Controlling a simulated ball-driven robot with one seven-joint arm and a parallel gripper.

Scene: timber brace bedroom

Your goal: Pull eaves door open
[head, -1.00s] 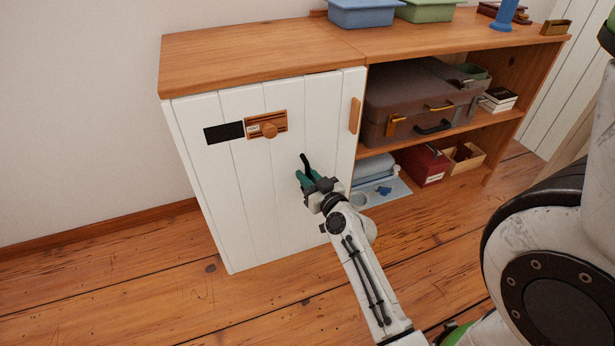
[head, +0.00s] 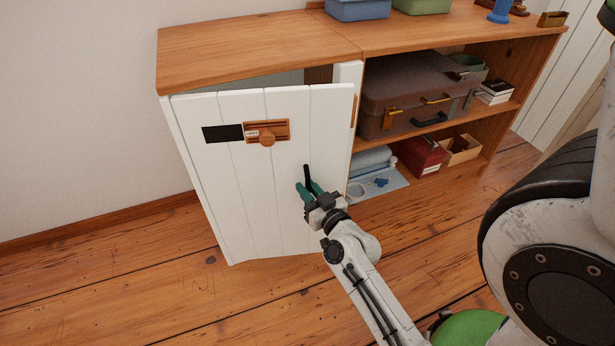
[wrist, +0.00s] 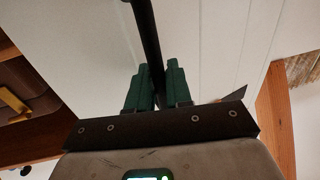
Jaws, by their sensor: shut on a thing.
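The white plank eaves door (head: 250,200) stands partly open in the head view, hinged at its left side, with a dark gap along its top and right edge. A black bar handle (head: 307,176) stands on its right part. My gripper (head: 311,189), with green fingers, is shut on this handle. In the wrist view the dark handle (wrist: 146,40) runs between the green fingers of my gripper (wrist: 155,85), with the white door behind.
A wooden cabinet top (head: 260,50) spans above the door. Open shelves to the right hold a brown suitcase (head: 405,95), a red box (head: 420,157) and a wooden crate (head: 460,149). The plank floor (head: 130,270) in front and left of the door is clear.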

